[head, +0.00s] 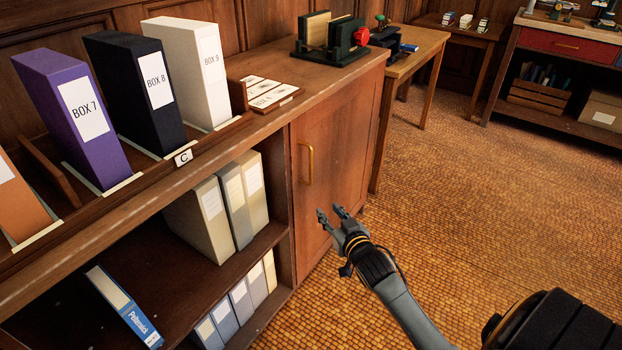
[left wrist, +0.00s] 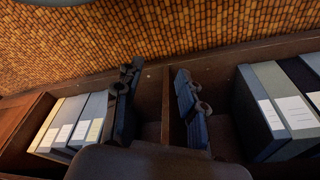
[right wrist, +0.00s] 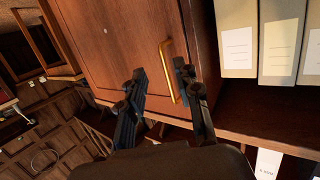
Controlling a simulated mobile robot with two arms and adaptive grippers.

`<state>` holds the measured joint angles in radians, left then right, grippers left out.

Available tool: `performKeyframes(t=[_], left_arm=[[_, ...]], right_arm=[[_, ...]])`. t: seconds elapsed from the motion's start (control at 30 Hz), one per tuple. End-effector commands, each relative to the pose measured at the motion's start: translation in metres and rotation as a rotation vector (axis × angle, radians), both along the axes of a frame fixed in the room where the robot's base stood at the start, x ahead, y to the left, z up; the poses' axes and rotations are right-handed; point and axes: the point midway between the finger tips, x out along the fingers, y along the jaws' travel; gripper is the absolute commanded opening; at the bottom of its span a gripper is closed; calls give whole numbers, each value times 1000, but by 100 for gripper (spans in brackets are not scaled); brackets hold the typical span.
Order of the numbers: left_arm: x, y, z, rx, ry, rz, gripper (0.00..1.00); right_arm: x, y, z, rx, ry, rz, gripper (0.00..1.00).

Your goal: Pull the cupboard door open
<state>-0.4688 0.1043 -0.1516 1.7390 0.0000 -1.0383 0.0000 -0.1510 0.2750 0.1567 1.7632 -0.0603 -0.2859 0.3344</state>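The cupboard door (head: 335,165) is a brown wooden panel at the right end of the shelf unit, and it looks shut. Its brass handle (head: 310,164) is a vertical bar near the door's left edge. My right gripper (head: 328,214) is open and empty in front of the door, below and right of the handle in the head view. In the right wrist view the handle (right wrist: 172,72) lies just beyond the open fingers, apart from them. My left gripper is outside the head view. In the left wrist view, my left gripper (left wrist: 157,95) is open and empty before the shelves.
Open shelves left of the door hold grey and beige box files (head: 208,215). Purple, black and white boxes (head: 185,75) stand on top. A wooden side table (head: 418,55) stands beyond the cupboard. The tiled floor (head: 470,210) in front of the door is clear.

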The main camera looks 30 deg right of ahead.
Motion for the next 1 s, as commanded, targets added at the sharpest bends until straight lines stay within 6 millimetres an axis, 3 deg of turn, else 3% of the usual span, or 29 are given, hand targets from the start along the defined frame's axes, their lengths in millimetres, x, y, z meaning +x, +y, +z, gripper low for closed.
performKeyframes(t=[0.1,0.27,0.47,0.8,1.0], left_arm=[[6,-1,7,-2,-13,2,40],[10,-1,20,-1,-20,3,40],[12,-1,33,-2,-27,4,40],[14,-1,70,-4,-48,8,40],[13,0,90,-4,-58,9,40]], right_arm=[[5,-6,46,-13,-124,-3,33],[7,-7,78,-18,-190,-3,33],[30,-12,82,-19,-196,-3,33],[96,-25,79,-18,-193,-3,33],[125,-31,79,-18,-192,-3,33]])
